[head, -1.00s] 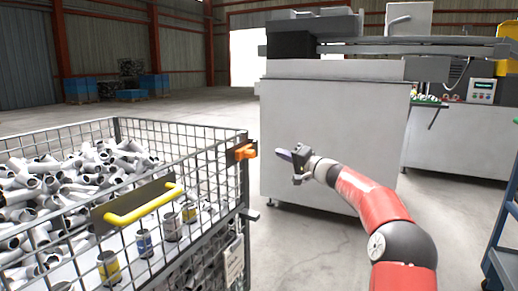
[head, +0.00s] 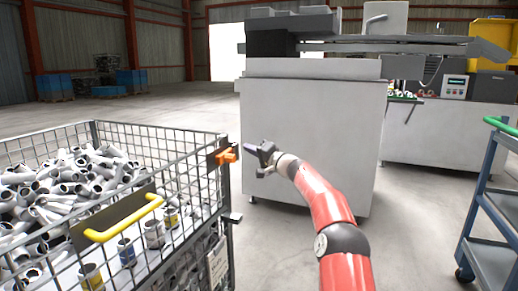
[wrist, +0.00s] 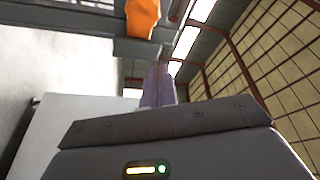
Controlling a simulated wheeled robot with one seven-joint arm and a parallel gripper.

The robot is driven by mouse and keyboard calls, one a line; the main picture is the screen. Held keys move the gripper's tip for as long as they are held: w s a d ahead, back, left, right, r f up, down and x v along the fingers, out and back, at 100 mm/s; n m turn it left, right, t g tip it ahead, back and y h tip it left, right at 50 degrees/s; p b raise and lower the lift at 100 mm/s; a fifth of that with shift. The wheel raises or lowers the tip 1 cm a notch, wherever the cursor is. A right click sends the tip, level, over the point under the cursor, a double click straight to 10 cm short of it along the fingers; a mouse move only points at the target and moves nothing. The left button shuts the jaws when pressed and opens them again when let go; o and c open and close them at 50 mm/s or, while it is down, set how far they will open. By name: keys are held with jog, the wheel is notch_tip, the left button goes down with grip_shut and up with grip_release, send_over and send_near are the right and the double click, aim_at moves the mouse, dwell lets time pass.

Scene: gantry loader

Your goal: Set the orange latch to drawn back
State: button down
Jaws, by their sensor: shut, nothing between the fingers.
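The orange latch (head: 226,156) sits on a dark plate at the top right corner of the wire mesh cage. In the wrist view the orange latch (wrist: 143,17) shows at the top, just beyond the fingertips and a little left. My gripper (head: 252,147) is to the right of the latch in the head view, apart from it, with its fingers pointing toward it. In the wrist view its fingers (wrist: 158,84) are together with nothing held. I cannot tell the latch's exact setting from these views.
The mesh cage (head: 95,128) holds many grey pipe fittings and several cans, with a yellow handle (head: 122,219) on its front. A large grey machine (head: 310,130) stands behind my arm. A blue cart (head: 490,205) is at the right. Open floor lies between.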

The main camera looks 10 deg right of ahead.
aim_at(232, 156)
jog(key=x, duration=0.1)
jog(key=p+x, duration=0.1)
jog(key=shift+w+a+f, duration=0.1)
jog(key=shift+a+f, duration=0.05)
jog(key=shift+a, duration=0.2)
jog(key=shift+s+a+f+b, duration=0.35)
jog(key=shift+s+a+f, duration=0.1)
jog(key=shift+s, duration=0.2)
jog(key=shift+s+a+f+b, duration=0.35)
jog(key=shift+s+a, duration=0.1)
jog(key=shift+s, duration=0.2)
jog(key=shift+r, duration=0.1)
jog(key=shift+s+a+f+b, duration=0.25)
jog(key=shift+s+b, duration=0.15)
jog(key=shift+b, duration=0.5)
jog(key=shift+s+a+b, duration=0.5)
jog(key=shift+s+b, duration=0.2)
jog(key=shift+b, duration=0.4)
jog(key=shift+s+a+r, duration=0.2)
jog(key=shift+s+a, duration=0.05)
jog(key=shift+s, duration=0.05)
